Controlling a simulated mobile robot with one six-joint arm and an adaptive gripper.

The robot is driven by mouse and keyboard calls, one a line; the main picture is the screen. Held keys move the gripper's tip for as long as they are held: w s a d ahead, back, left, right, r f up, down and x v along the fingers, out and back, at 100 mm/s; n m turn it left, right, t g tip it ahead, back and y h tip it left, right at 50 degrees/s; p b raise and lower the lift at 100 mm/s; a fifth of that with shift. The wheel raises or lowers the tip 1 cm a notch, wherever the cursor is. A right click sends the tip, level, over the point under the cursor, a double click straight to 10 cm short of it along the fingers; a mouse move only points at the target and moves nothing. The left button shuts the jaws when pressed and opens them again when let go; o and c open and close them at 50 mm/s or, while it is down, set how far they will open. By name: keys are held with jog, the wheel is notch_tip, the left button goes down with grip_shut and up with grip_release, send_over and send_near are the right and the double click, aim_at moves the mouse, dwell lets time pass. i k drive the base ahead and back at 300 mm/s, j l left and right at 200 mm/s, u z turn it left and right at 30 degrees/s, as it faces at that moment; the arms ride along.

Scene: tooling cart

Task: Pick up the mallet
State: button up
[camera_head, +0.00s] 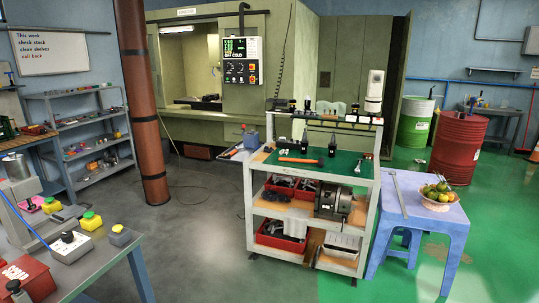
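A tooling cart (372,195) with pale grey posts stands in the middle of the view. Its top has a green mat (345,165). An orange bar-like thing (298,160) lies flat on the mat near the front edge; it looks like a tool handle, perhaps the mallet's, but it is too small to tell and I cannot make out a head. Two dark upright tools (332,145) stand behind it. My gripper is not in view.
A blue table (425,222) with a fruit bowl (438,198) and a long metal tool stands right of the cart. A grey workbench (95,262) with button boxes fills the lower left. A brown column (145,110) rises behind.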

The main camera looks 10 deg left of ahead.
aim_at(321, 161)
jog(key=i+j+u, duration=0.35)
jog(key=i, duration=0.15)
jog(key=i+j+u, duration=0.2)
jog(key=i+u, duration=0.15)
jog(key=i, duration=0.2)
jog(key=i+u, duration=0.35)
jog(key=i, duration=0.2)
jog(key=i+j+z, duration=0.2)
jog(key=i, duration=0.4)
jog(key=i+j+z, duration=0.15)
jog(key=i, duration=0.45)
jog(key=i+j+z, duration=0.2)
jog(key=i, duration=0.35)
jog(key=i+j+z, duration=0.15)
jog(key=i+j, duration=0.15)
jog(key=i, duration=0.3)
jog(key=i+j+z, duration=0.2)
jog(key=i+j, duration=0.2)
jog(key=i+z, duration=0.1)
jog(key=z, duration=1.75)
jog(key=i+l+u, duration=0.75)
jog(key=i+l, duration=0.2)
jog(key=l, duration=0.15)
